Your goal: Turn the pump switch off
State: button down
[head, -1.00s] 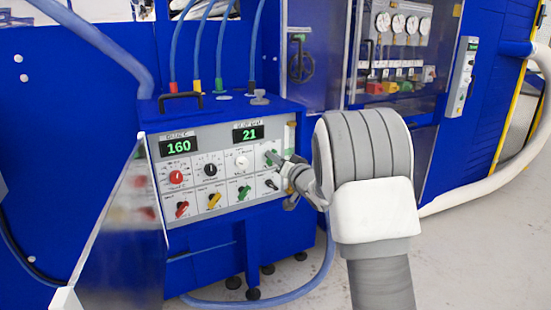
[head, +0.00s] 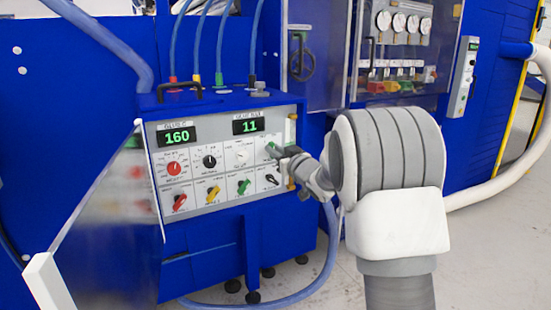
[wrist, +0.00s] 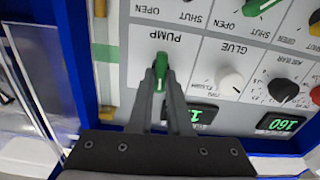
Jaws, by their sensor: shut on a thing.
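The pump switch is a green knob in the PUMP cell at the upper right of the control panel in the head view (head: 271,147). In the wrist view, where the panel lettering is upside down, the pump switch (wrist: 161,66) stands lengthwise along the picture's vertical between the fingertips. My gripper (wrist: 160,84) is shut on it, one finger on each side. In the head view my gripper (head: 283,152) reaches the panel from the right and partly hides the knob. The small lettering around the switch is too small to read.
The panel (head: 209,214) also carries a white glue knob (wrist: 231,83), red and black dials, and a lower row of coloured valve handles. The left display (head: 178,135) reads 160, the right display (head: 248,126) 11. A clear hinged panel (head: 105,225) stands at left.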

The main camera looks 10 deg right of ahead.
jog(key=n+b, duration=0.3)
jog(key=n, duration=0.2)
jog(key=shift+a+f, duration=0.1)
jog(key=shift+a, duration=0.05)
dwell(0.4)
jog(key=c, duration=0.9)
grip_release()
jog(key=shift+o, duration=0.2)
jog(key=shift+s, duration=0.1)
jog(key=p+v, duration=0.2)
jog(key=v, duration=1.5)
jog(key=shift+s, duration=0.15)
